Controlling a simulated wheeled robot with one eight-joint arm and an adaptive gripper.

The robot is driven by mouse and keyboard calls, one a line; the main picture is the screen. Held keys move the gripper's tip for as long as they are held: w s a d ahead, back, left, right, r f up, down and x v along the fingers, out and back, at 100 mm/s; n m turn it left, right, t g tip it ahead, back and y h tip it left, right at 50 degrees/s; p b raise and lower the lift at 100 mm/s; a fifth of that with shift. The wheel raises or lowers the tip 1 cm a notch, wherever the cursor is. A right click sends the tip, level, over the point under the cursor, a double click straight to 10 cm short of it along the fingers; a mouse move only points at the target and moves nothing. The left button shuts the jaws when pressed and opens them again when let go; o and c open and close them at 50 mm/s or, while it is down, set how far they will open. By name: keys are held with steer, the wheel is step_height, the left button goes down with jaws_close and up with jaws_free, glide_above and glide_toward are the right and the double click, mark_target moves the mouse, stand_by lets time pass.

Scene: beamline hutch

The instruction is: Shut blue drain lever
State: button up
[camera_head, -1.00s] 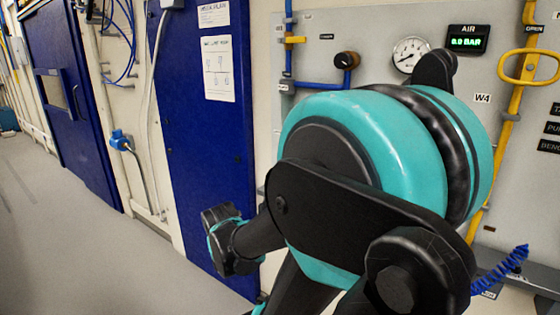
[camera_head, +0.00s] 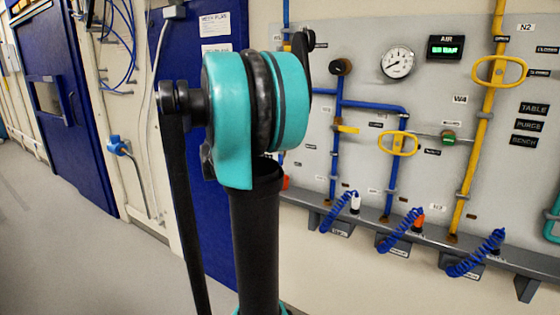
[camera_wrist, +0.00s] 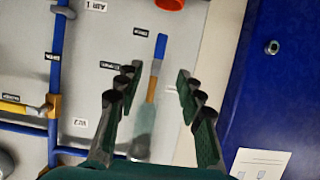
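A lever with a blue handle (camera_wrist: 161,48) and a brass-coloured stem shows in the wrist view, on the grey panel. It stands nearly upright in that picture, and I take it for the drain lever, though the small label beside it is unreadable. My gripper (camera_wrist: 157,72) is open, with one pair of dark fingers on each side of the lever's line. The fingers appear apart from the lever; their depth to it is hard to judge. The lever's lower end is pale and unclear. In the head view my arm hides the gripper and this lever.
The panel (camera_head: 455,85) carries a gauge (camera_head: 397,63), an AIR display (camera_head: 446,47), blue pipes and a yellow pipe (camera_head: 483,135). A ledge (camera_head: 500,258) with coiled blue hoses juts out below. A blue door (camera_wrist: 270,90) lies right of the gripper in the wrist view.

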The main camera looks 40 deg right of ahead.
steer(key=x, duration=1.3)
steer(key=shift+w+d+f, duration=0.2)
steer(key=shift+c, duration=0.3)
jaws_close()
